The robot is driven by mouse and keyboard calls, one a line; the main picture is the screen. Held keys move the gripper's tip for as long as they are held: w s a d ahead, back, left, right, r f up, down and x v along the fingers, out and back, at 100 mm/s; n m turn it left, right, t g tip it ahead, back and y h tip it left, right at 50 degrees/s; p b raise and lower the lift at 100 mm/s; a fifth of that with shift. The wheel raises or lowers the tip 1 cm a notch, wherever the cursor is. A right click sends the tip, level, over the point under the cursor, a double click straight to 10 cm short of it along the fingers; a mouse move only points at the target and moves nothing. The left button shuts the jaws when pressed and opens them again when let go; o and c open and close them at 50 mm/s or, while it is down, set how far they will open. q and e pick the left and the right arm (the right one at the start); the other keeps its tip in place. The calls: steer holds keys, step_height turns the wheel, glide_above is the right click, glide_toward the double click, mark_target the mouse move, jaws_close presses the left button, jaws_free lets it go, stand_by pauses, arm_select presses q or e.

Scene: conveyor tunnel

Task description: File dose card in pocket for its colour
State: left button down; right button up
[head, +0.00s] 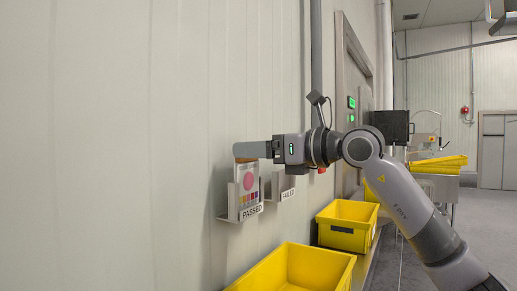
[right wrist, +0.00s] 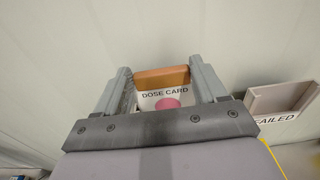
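The white dose card (head: 247,183) has an orange-brown top strip and a large pink dot, with smaller colour patches below. It stands upright at the pocket marked PASSED (head: 231,203) on the wall, its lower part in or just in front of the pocket. My right gripper (head: 252,151) is at the card's top edge. In the right wrist view its fingers (right wrist: 162,78) sit against both ends of the card's top strip (right wrist: 162,77), with no clear gap. The FAILED pocket (head: 284,187) is empty to the right; it also shows in the right wrist view (right wrist: 280,98). My left gripper is out of view.
Two yellow bins, a near one (head: 300,270) and a farther one (head: 347,225), stand below the pockets along the wall. A door with green indicators (head: 352,103) and yellow items (head: 440,164) on a bench are farther back. The wall left of the pockets is bare.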

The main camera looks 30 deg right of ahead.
steer(key=o, duration=0.5)
steer(key=shift+b+v, duration=0.6)
steer(key=shift+v, duration=3)
